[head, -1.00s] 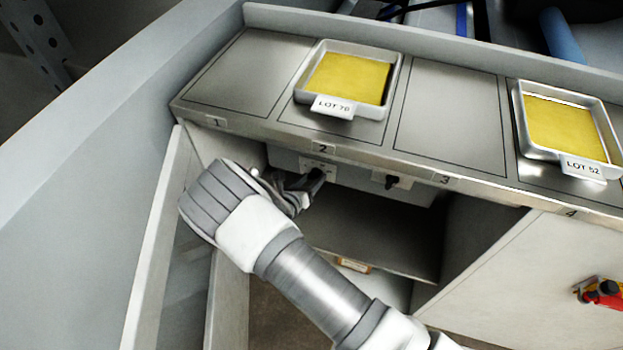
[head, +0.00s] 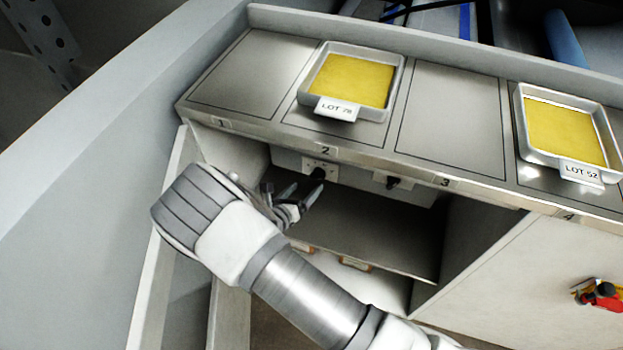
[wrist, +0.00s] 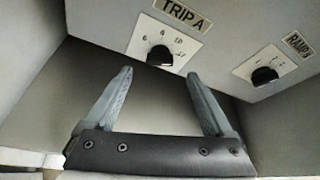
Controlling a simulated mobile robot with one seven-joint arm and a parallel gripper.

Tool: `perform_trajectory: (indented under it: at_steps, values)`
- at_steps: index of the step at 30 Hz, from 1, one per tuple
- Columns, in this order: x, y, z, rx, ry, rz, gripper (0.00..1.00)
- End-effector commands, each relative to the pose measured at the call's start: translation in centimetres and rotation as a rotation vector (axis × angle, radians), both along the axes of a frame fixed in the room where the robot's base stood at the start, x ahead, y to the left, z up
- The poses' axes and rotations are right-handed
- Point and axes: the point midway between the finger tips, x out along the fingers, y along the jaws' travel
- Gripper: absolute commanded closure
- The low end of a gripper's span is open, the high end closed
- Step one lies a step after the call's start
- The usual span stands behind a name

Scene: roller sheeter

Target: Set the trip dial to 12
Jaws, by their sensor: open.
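The trip dial (wrist: 159,57) is a black knob on a white plate with small numbers, under a "TRIP A" label (wrist: 184,16). In the head view it sits under the counter (head: 317,173). I cannot surely read which number it points to. My gripper (wrist: 159,76) is open and empty, its fingertips spread below the dial's two sides in the wrist view. In the head view my gripper (head: 300,190) is just left of and below the dial, apart from it.
A second black dial (wrist: 264,76) sits to the right under a partly legible label. Trays marked LOT 78 (head: 314,98) and LOT 52 (head: 519,118) stand on the counter above. An open door (head: 160,240) is at left; a shelf (head: 390,232) lies below the dials.

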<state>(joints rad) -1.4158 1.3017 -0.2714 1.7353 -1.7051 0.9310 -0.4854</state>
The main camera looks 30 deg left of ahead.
Motion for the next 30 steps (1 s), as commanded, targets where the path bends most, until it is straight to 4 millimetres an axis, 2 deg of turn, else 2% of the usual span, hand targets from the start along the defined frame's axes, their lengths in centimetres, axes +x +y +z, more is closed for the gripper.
perform_trajectory:
  at_steps: [1,6,13,18,30]
  values:
    - [-1.4,0.2,0.8,0.001,0.002,0.005,0.12]
    - [-5.2,0.3,2.2,0.0,0.002,0.004,0.12]
    - [-8.9,0.4,3.5,0.0,0.0,0.001,0.12]
    - [-10.1,0.4,3.9,0.001,0.0,0.001,0.12]
    - [-10.2,0.4,3.9,0.001,0.0,0.0,0.12]
